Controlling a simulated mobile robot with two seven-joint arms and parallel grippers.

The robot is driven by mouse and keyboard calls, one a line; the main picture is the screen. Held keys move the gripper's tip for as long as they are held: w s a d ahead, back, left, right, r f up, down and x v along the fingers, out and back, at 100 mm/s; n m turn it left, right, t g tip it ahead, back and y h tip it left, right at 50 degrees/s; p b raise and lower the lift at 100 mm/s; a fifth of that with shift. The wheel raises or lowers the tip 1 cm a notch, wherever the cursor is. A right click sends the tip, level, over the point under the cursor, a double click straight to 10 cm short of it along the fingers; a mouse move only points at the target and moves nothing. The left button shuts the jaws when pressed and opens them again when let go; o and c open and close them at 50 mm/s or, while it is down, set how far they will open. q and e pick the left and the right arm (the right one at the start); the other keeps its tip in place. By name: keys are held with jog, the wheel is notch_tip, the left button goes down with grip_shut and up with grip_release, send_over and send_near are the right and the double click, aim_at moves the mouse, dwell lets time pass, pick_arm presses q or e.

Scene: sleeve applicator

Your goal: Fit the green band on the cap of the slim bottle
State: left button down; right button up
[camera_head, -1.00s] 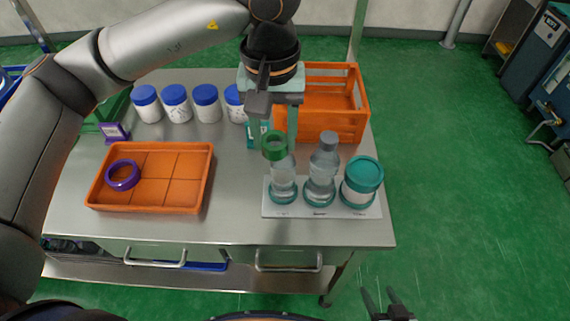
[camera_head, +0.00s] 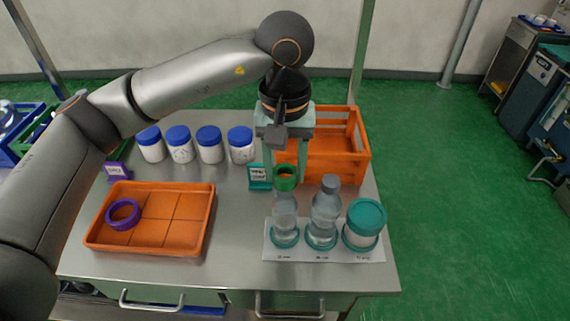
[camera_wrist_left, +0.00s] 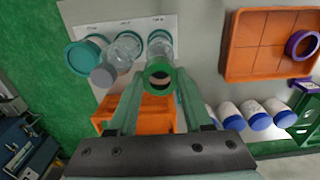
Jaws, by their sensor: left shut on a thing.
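The green band (camera_head: 286,177) is in the fingers of my left gripper (camera_head: 284,166), at the top of the slim bottle. The slim bottle (camera_head: 285,216) is clear and stands upright at the left of a white mat (camera_head: 325,254). The band hides its cap in the head view. In the left wrist view the band (camera_wrist_left: 158,65) sits between the two fingertips (camera_wrist_left: 158,84), in front of the bottle's top end. I cannot tell whether the band is around the cap or just above it. My right gripper is out of view.
A grey-capped bottle (camera_head: 325,212) stands close to the right, then a teal-lidded jar (camera_head: 364,224). An orange crate (camera_head: 340,150) is behind. Several blue-lidded jars (camera_head: 209,145) stand at the back. An orange tray (camera_head: 190,237) at left holds a purple ring (camera_head: 123,214).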

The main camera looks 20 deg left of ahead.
pick_arm(q)
jog(key=shift+f, duration=0.1)
dwell(0.3)
jog(key=shift+f+b, duration=1.3)
jog(key=shift+f, duration=0.05)
jog(key=shift+c, duration=1.2)
grip_release()
jog(key=shift+o, duration=0.2)
jog(key=shift+o, duration=1)
jog(key=shift+r, duration=0.1)
